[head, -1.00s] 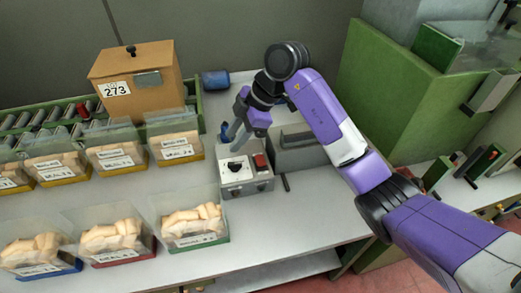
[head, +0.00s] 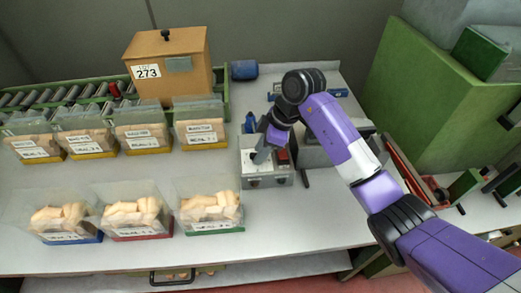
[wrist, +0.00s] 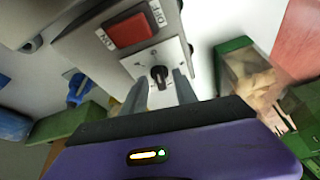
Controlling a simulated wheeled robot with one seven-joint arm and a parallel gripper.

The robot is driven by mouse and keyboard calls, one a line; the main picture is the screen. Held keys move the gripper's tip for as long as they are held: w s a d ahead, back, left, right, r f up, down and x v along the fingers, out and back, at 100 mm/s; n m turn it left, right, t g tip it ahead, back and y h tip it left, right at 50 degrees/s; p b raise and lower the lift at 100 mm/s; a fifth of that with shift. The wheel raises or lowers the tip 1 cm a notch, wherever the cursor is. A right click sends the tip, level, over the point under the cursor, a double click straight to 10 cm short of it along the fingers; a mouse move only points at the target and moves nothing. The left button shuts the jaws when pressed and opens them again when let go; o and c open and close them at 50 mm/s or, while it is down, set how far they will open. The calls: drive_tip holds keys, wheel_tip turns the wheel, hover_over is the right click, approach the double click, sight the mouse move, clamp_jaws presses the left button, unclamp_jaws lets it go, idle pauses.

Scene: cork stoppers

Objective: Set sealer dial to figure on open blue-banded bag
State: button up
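The sealer (head: 268,180) is a grey box on the bench with a white dial plate. Its black dial (wrist: 159,75) shows in the wrist view, on the white plate beside a red switch (wrist: 131,30). My gripper (wrist: 160,78) is open, with one finger on each side of the dial; I cannot tell whether they touch it. In the head view my gripper (head: 259,155) hides the dial. The blue-banded bag (head: 63,222) stands at the front left with pale corks in it. Its label is too small to read, as are the dial's figures.
A red-banded bag (head: 135,217) and a green-banded bag (head: 210,212) stand beside it. Several yellow-banded bags (head: 143,137) stand behind. A brown box (head: 170,62) marked 273 stands at the back. Bare bench lies in front of the sealer.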

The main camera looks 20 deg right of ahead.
clamp_jaws()
